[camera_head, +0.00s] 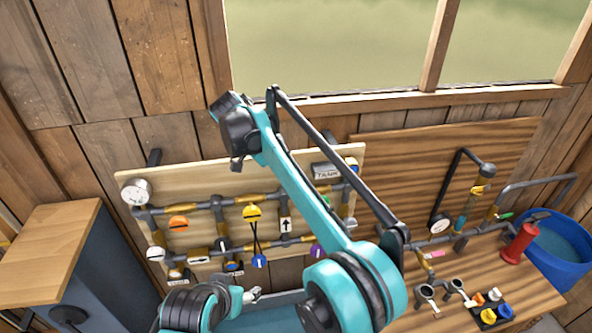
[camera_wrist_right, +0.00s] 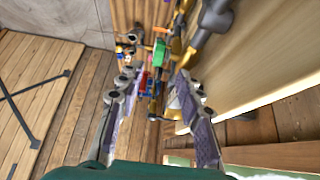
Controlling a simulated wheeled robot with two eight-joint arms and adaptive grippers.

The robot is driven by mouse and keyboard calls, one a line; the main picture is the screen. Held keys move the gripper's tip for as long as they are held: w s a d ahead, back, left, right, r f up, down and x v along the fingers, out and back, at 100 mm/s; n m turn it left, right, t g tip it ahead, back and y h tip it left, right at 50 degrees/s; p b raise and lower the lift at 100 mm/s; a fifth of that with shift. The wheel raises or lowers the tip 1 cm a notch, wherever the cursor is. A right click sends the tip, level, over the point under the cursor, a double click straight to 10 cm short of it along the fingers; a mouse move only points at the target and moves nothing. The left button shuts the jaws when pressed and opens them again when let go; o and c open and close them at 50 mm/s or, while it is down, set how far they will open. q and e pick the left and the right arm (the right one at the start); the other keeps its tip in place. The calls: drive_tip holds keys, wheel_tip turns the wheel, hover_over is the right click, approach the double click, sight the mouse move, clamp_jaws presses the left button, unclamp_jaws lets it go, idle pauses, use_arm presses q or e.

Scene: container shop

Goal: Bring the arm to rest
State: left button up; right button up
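My right arm (camera_head: 318,215) is raised across the middle of the head view, its teal links reaching up and left in front of the pipe panel. Its dark wrist end stands before the wooden wall, above the panel's upper edge. My right gripper (camera_wrist_right: 155,85) shows in the right wrist view with its two fingers apart and nothing between them. The coloured pipe fittings seen through the gap are further off. Part of my left arm (camera_head: 195,307) shows at the bottom left, bent low. I cannot make out its gripper.
A light panel (camera_head: 180,190) with pipes, valves and a gauge stands behind the arm. To the right are a wooden bench (camera_head: 535,293), a red-handled tool (camera_head: 517,245) and a blue tub (camera_head: 560,265). A wood-topped cabinet (camera_head: 50,240) stands left. A window (camera_head: 340,45) is above.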

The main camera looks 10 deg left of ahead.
drive_tip(key=s+d+f+n+t+y+b, duration=0.1)
drive_tip(key=s+d+f+n+y+b, duration=0.1)
drive_tip(key=s+d+f+n+b, duration=0.45)
drive_tip(key=s+d+f+n+y+b, duration=0.1)
drive_tip(key=s+d+f+y+b, duration=0.15)
drive_tip(key=d+f+b, duration=0.8)
drive_tip(key=s+d+f+n+t+b, duration=0.1)
drive_tip(key=s+d+f+n+b, duration=0.1)
drive_tip(key=f, duration=0.6)
drive_tip(key=s+d+f+n+t+y+b, duration=0.1)
drive_tip(key=s+d+f+n+b, duration=0.1)
drive_tip(key=s+d+f+b, duration=0.2)
drive_tip(key=s+d+f+n+t+b, duration=0.2)
drive_tip(key=s+d+f+n+b, duration=0.1)
drive_tip(key=s+f+b, duration=0.4)
drive_tip(key=s+f, duration=0.3)
drive_tip(key=f, duration=0.4)
drive_tip(key=shift+s+y, duration=0.35)
